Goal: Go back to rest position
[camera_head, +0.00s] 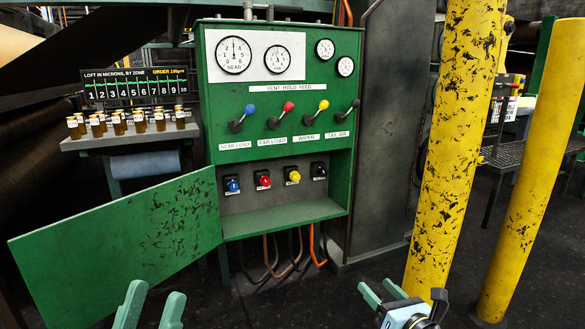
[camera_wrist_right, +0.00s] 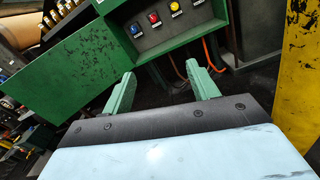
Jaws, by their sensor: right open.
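My left gripper (camera_head: 151,306) shows at the bottom of the head view, its two green fingers apart with nothing between them. My right gripper (camera_head: 383,293) is at the bottom right of the head view, in front of the yellow post. In the right wrist view its green fingers (camera_wrist_right: 162,90) are spread and empty. Both grippers are low and apart from the green control cabinet (camera_head: 277,212). The cabinet's lower door (camera_head: 122,247) hangs open to the left. Inside are blue, red, yellow and black knobs (camera_head: 263,180). Above are levers with blue, red, yellow and black tops (camera_head: 280,115).
Two yellow posts (camera_head: 455,130) (camera_head: 535,165) stand at the right. A shelf (camera_head: 131,137) with several amber vials is at the left, below a numbered display (camera_head: 136,88). Hoses (camera_head: 290,255) hang below the cabinet. Dark floor (camera_head: 262,300) is clear between the grippers.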

